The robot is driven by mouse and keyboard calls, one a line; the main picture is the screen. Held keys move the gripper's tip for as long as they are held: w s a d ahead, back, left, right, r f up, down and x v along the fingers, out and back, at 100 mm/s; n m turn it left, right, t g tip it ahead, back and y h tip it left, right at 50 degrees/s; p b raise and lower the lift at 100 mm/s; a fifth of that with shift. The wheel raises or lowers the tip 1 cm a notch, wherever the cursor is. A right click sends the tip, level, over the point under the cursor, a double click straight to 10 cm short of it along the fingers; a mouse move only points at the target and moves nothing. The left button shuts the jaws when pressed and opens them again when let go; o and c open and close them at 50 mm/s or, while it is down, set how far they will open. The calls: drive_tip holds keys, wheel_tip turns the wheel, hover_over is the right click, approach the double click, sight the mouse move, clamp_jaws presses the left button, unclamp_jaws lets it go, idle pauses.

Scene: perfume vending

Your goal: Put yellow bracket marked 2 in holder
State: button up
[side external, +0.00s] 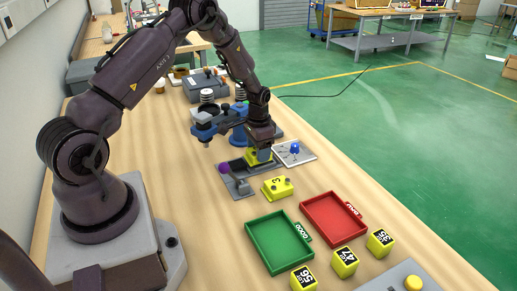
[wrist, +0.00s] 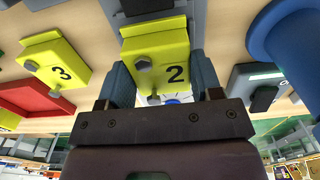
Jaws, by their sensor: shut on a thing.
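The yellow bracket marked 2 (wrist: 160,50) is between the two fingers of my gripper (wrist: 162,80) in the wrist view, with its number and two grey bolts showing. In the side view my gripper (side external: 259,146) points down, shut on this bracket (side external: 253,158). The bracket is at the far end of a grey fixture (side external: 238,182), which appears to be the holder. The fixture's grey body also shows at the top of the wrist view (wrist: 145,18), right behind the bracket. I cannot tell whether the bracket touches it or is seated.
A yellow bracket marked 3 (side external: 277,187) lies in front of the fixture. A green tray (side external: 279,243), a red tray (side external: 333,218) and several yellow numbered cubes (side external: 345,262) are nearer the camera. A blue press (side external: 218,121) and a white plate (side external: 307,156) flank my gripper.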

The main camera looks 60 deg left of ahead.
drive_tip(key=shift+f, duration=0.6)
idle(0.5)
drive_tip(key=o, duration=1.4)
drive_tip(key=shift+r, duration=3.5)
